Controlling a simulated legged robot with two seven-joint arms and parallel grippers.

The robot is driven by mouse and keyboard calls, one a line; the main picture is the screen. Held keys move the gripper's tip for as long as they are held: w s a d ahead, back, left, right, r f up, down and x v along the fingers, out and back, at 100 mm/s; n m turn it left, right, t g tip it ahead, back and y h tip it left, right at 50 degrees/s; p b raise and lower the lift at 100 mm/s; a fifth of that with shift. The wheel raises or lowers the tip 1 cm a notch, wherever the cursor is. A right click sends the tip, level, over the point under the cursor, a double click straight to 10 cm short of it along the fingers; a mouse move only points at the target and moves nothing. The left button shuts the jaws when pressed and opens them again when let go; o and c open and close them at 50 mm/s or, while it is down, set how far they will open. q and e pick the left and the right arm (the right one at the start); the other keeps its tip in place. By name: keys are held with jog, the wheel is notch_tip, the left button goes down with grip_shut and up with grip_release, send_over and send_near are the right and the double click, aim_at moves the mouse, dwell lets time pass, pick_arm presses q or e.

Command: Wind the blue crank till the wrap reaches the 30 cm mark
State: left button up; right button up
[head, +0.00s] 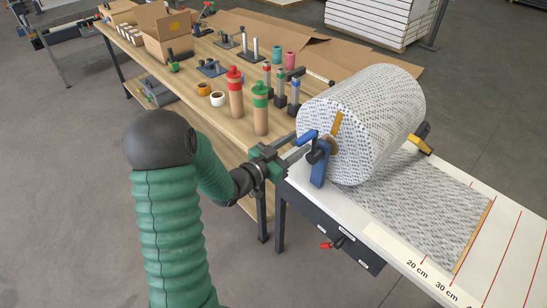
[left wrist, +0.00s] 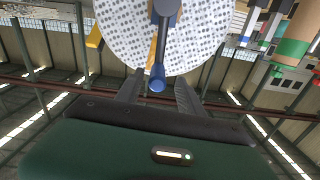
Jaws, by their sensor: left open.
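The blue crank (head: 319,165) is on the near end of a large roll of patterned wrap (head: 385,110). My left gripper (head: 300,148) is open at the crank, its fingers reaching toward the blue handle. In the left wrist view the blue handle (left wrist: 157,78) points at me between the two spread fingers (left wrist: 157,95), with a gap on both sides. The wrap sheet (head: 410,195) lies flat on the white board, ending in a wooden strip (head: 474,235). The strip is past the 20 cm label (head: 416,269) and close to the 30 cm label (head: 446,291); exact alignment is unclear.
Red and green capped bottles (head: 235,95), tape rolls (head: 217,98) and small clamps stand on the wooden bench (head: 190,70) behind my left arm. A cardboard box (head: 166,35) stands farther back. A red-handled knob (head: 327,245) sticks out below the board. The board's right part is clear.

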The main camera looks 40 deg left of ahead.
pick_arm(q)
jog(key=s+a+p, duration=0.1)
jog(key=s, duration=1.3)
jog(key=shift+a, duration=0.25)
jog(key=shift+f, duration=0.15)
jog(key=w+d+f+g+y, duration=0.2)
jog(key=w+d+f+g, duration=0.2)
jog(key=w+f+g, duration=0.3)
jog(key=s+d+f+n+g, duration=0.1)
jog(key=s+d+f+g, duration=0.1)
jog(key=s+d+g, duration=0.2)
jog(key=s+d+f+g, duration=0.3)
jog(key=s+d, duration=0.5)
jog(key=d, duration=0.4)
jog(key=shift+d+f+n+g+h, duration=0.2)
jog(key=shift+n+g+h, duration=0.2)
jog(key=shift+g, duration=0.3)
